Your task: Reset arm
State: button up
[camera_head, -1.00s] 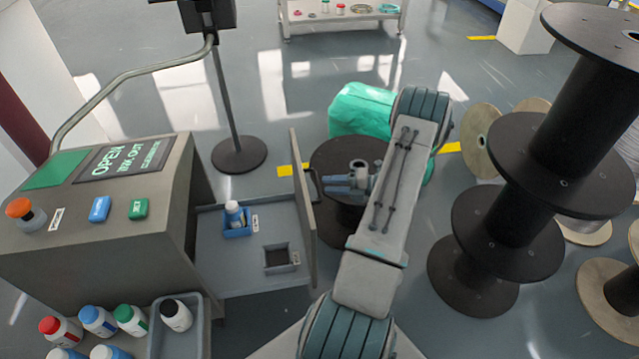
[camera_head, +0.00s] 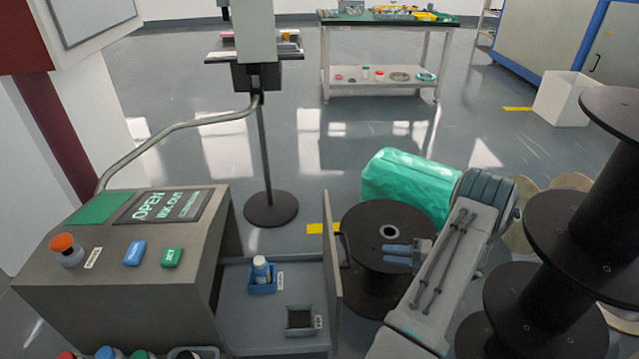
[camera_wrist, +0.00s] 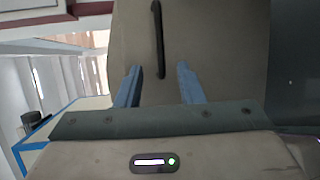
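My gripper (camera_head: 398,254) shows in the head view beside my grey arm link, over the black cable spool and pointing left toward the open door (camera_head: 331,262) of the machine (camera_head: 120,285). In the wrist view the two blue fingers (camera_wrist: 157,88) stand apart with nothing between them. The door panel fills the space ahead, with its dark handle (camera_wrist: 158,40) beyond the fingertips. The machine's open bay holds a white bottle in a blue holder (camera_head: 262,274) and an empty square holder (camera_head: 300,318).
A black spool (camera_head: 365,225) and a green wrapped bundle (camera_head: 412,185) stand near my arm. Stacked black spools (camera_head: 560,250) are on the right. A stand with a round base (camera_head: 271,208) is behind the machine. A workbench (camera_head: 390,80) is at the back; the floor before it is clear.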

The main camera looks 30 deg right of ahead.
jog(key=w+a+r+n+g+h+p, duration=0.15)
jog(key=a+r+n+g+p, duration=0.3)
jog(key=a+r+n, duration=0.7)
jog(key=w+a+r+n+g+p, duration=0.2)
jog(key=a+r+n+g+p, duration=0.2)
jog(key=a+r+n+g, duration=0.7)
jog(key=s+a+r+n+t+h+p, duration=0.2)
jog(key=s+a+r+n+h+p, duration=0.1)
jog(key=r+n, duration=0.4)
jog(key=s+a+r+n+t+h+p, duration=0.2)
jog(key=s+a+r+n+h+p, duration=0.1)
jog(key=r+n, duration=0.4)
jog(key=s+a+r+n+t+h+p, duration=0.2)
jog(key=s+a+r+n+p, duration=0.3)
jog(key=r+n, duration=0.3)
notch_tip(320, 180, up, 2)
jog(key=shift+s+a+h, duration=0.55)
jog(key=shift+s+a, duration=0.25)
jog(key=shift+a, duration=0.1)
jog(key=shift+a+t, duration=0.1)
jog(key=shift+t, duration=0.15)
